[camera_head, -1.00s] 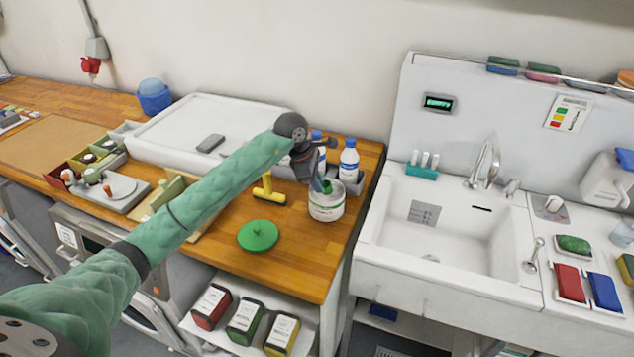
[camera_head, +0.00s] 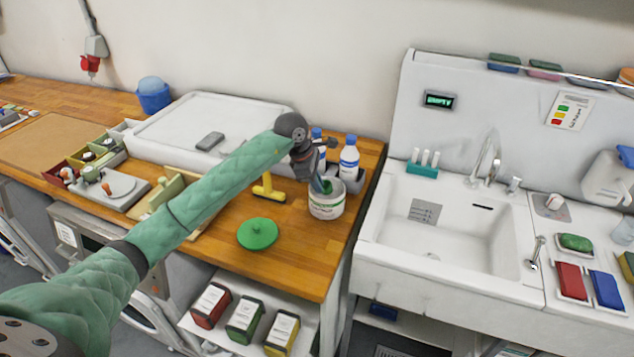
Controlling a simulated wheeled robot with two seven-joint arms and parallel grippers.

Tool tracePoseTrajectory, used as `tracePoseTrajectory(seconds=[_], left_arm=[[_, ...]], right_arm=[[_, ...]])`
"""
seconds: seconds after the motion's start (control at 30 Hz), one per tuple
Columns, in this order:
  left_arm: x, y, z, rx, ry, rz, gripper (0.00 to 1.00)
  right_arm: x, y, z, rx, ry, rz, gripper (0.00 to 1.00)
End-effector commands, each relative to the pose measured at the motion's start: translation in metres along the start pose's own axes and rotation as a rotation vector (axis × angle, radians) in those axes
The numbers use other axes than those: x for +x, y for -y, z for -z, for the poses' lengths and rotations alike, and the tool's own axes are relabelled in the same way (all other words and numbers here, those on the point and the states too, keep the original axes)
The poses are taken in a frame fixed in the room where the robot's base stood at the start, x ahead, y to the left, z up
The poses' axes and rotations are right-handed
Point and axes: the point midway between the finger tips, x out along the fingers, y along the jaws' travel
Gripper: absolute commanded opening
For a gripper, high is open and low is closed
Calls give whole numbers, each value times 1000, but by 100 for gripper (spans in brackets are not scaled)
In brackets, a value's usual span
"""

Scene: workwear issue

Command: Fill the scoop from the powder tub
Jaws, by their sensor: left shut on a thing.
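The white powder tub (camera_head: 326,206) with a green label band stands open near the right end of the wooden counter. Its green lid (camera_head: 257,233) lies on the counter in front and to the left. My left gripper (camera_head: 317,180) points down right over the tub's mouth. It is shut on a blue-grey piece that goes down into the tub, apparently the scoop (camera_head: 322,186). The scoop's bowl and the powder are hidden by the tub's wall and the gripper. My right gripper is not in view.
White bottles with blue caps (camera_head: 349,157) stand close behind the tub. A yellow-handled tool (camera_head: 267,187) lies to its left. A white sink (camera_head: 440,230) is to the right. Bare counter (camera_head: 290,265) lies in front of the tub.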

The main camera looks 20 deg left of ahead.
Motion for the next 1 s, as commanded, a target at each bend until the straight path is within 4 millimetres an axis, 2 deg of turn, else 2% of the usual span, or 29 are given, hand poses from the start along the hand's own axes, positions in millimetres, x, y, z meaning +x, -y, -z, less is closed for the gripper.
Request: tracePoseTrajectory(seconds=[1.0], left_arm=[[6,1,2,0,0,0,0]], right_arm=[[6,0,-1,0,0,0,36]])
